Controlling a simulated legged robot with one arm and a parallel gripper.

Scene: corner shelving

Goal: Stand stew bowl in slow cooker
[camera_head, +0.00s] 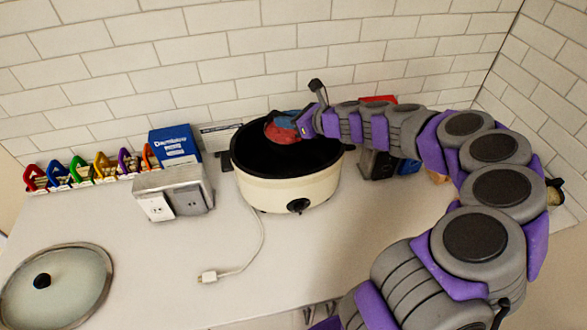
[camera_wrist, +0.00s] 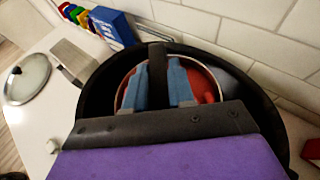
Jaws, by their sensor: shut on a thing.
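The slow cooker (camera_head: 265,194) is a cream, round pot with a black inside and a front knob, standing uncovered on the counter. The stew bowl (camera_head: 281,134) is red and shows at the back of the cooker's opening. In the wrist view the bowl (camera_wrist: 207,84) has a pale rim and lies within the outline of the black pot (camera_wrist: 100,88). My gripper (camera_head: 288,120) reaches in from the right and is shut on the bowl. In the wrist view its blue fingers (camera_wrist: 158,80) cover much of the bowl. Whether the bowl touches the cooker's floor is hidden.
A glass lid (camera_head: 62,288) lies at the front left. A socket box (camera_head: 174,194) and a blue box (camera_head: 175,145) stand left of the cooker. A white cord with a plug (camera_head: 208,277) lies in front. Dark and red items (camera_head: 376,163) stand at the right. The tiled wall is close behind.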

